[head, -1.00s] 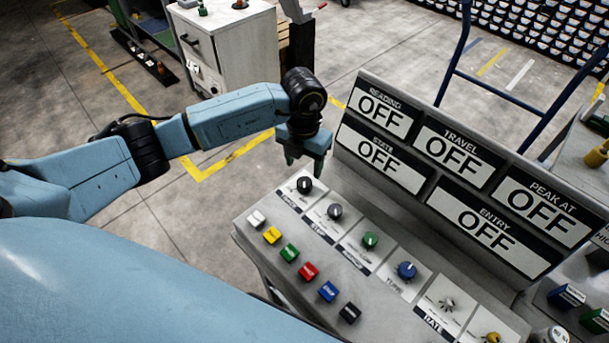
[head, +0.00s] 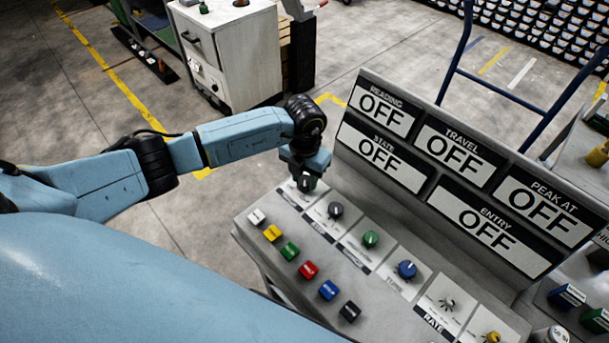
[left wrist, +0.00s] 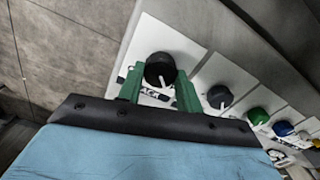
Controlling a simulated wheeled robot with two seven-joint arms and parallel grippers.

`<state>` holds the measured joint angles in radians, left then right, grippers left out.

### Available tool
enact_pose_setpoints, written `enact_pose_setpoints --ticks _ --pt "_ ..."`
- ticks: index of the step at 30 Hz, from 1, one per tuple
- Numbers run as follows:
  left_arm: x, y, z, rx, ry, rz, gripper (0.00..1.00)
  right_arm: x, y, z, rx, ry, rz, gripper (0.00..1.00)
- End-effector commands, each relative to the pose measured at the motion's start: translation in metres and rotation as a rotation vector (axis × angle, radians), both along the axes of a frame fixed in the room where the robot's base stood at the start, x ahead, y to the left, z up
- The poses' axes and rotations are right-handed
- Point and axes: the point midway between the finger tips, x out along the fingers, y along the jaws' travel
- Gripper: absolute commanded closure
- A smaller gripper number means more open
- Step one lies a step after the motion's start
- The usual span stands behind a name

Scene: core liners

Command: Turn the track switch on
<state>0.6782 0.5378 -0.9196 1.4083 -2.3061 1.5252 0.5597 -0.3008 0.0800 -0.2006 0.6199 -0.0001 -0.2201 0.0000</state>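The control panel (head: 300,225) has a row of round knobs. The leftmost is a black knob (left wrist: 160,69) with a white pointer line. Its label in the left wrist view is partly covered and shows only "ACK" or similar letters. My left gripper (head: 307,182) points down over this knob and hides most of it in the head view. In the left wrist view its green fingers (left wrist: 158,90) are apart, one on each side of the knob. I cannot tell whether they touch it. My right gripper is in neither view.
To the right are a dark grey knob (head: 335,210), a green knob (head: 370,239) and a blue knob (head: 407,270). Several coloured buttons line the front, including a red one (head: 308,270). A display board (head: 440,170) with several "OFF" signs stands behind.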

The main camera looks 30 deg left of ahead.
Motion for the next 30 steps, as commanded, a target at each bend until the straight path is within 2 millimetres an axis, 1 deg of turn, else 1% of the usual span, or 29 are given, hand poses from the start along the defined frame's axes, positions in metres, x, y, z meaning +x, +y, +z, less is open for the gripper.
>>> enact_pose_setpoints --ticks 1,3,9,14,20,30 --pt "0.0 0.0 0.0 0.0 0.0 0.0 0.81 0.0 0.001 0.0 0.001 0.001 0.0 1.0" --pt "0.0 0.0 0.0 0.0 0.0 0.0 0.88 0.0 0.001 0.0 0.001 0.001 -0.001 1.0" --pt "0.0 0.0 0.0 0.0 -0.001 -0.014 0.88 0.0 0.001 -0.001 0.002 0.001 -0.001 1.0" --pt "0.001 0.001 0.0 0.001 -0.002 -0.067 0.88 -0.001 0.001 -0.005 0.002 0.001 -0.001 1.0" --pt "0.001 0.001 -0.001 0.002 -0.003 -0.201 0.88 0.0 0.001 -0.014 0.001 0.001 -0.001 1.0" --pt "0.002 0.001 -0.002 0.002 -0.003 -0.518 0.88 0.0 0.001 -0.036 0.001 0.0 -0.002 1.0"
